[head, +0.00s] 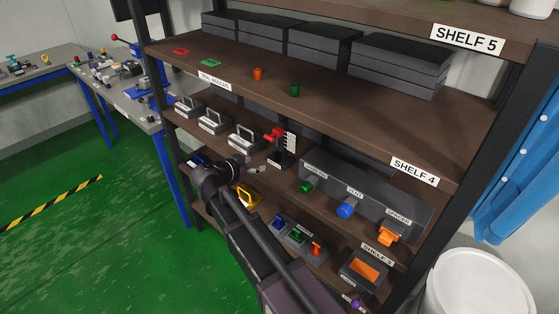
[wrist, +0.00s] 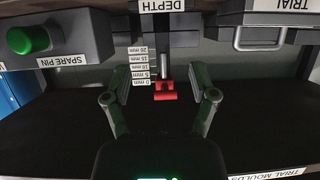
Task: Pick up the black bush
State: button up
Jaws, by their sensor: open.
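I cannot make out a black bush for certain in either view. My gripper (head: 254,169) is open and empty in front of the depth gauge on the shelf below the SHELF 4 label. In the wrist view its two fingertips (wrist: 161,76) stand apart on either side of the gauge's red part (wrist: 164,91). The gauge also shows its red top (head: 275,134) and white scale in the head view. The fingers do not visibly touch it. A dark upright part (wrist: 164,55) with a thin grey pin sits beside the scale.
A dark box with a green SPARE PIN knob (wrist: 28,40), a blue knob (head: 347,207) and an orange knob (head: 389,237) stands right of the gauge in the head view. Grey trial moulds (head: 245,138) stand left of it. The shelf above is close overhead.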

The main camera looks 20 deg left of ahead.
aim_at(276, 158)
jog(key=b+x, duration=0.2)
jog(key=x, duration=0.4)
jog(key=shift+w+d+f, duration=0.1)
jog(key=shift+w, duration=0.05)
jog(key=shift+b+x, duration=0.95)
jog(key=shift+x, duration=1.65)
grip_shut()
